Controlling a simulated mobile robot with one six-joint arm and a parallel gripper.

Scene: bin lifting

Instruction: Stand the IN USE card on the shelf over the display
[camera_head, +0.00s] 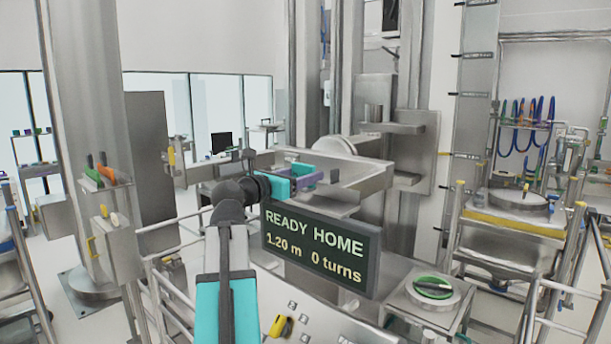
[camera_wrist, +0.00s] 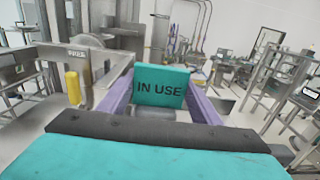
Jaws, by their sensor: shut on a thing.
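The IN USE card (camera_wrist: 161,86) is a teal plate with dark lettering. In the wrist view it stands upright, slightly tilted, between the purple fingers of my gripper (camera_wrist: 160,105), which is shut on it. In the head view my gripper (camera_head: 308,179) is above the dark display (camera_head: 320,248), which reads READY HOME, 1.20 m, 0 turns. The card shows only as a small teal patch (camera_head: 302,168) there. A grey shelf (camera_head: 335,207) lies just above the display, below my gripper. I cannot tell whether the card touches it.
A large steel frame arm (camera_head: 365,180) is close behind and right of my gripper. A panel with a yellow item (camera_head: 281,325) lies below the display. A steel post (camera_head: 85,130) with tools stands at the left.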

